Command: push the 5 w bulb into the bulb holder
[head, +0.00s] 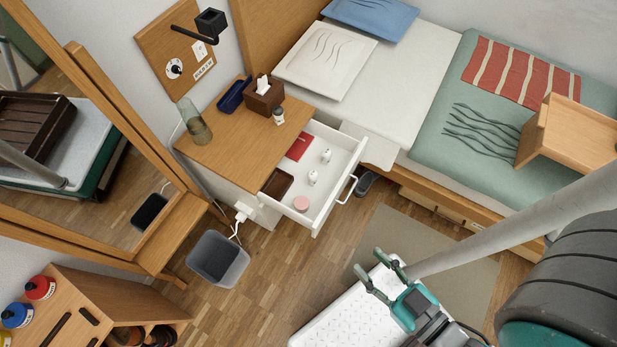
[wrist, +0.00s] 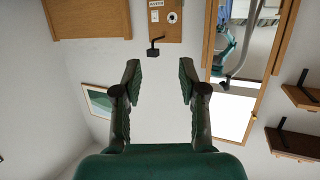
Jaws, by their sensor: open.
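Two small white bulb-like objects, one farther back (head: 326,156) and one nearer (head: 313,177), stand in the open drawer (head: 340,195). Their markings are too small to read, so I cannot tell which is 5 W. A black wall lamp (head: 211,22) juts from a wooden wall panel (head: 150,45); it also shows in the wrist view (wrist: 153,51). A round white fitting with a dark centre (head: 174,69) is on the panel. I cannot tell which is the bulb holder. My gripper (head: 377,267) is open and empty, away from the drawer, and its fingers also show in the wrist view (wrist: 159,70).
The drawer also holds a red booklet (head: 299,146), a brown tray (head: 277,184) and a pink round item (head: 301,203). On the desk (head: 240,138) stand a tissue box (head: 263,97), a small jar (head: 279,117) and a glass (head: 195,125). A grey bin (head: 217,259) stands below.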

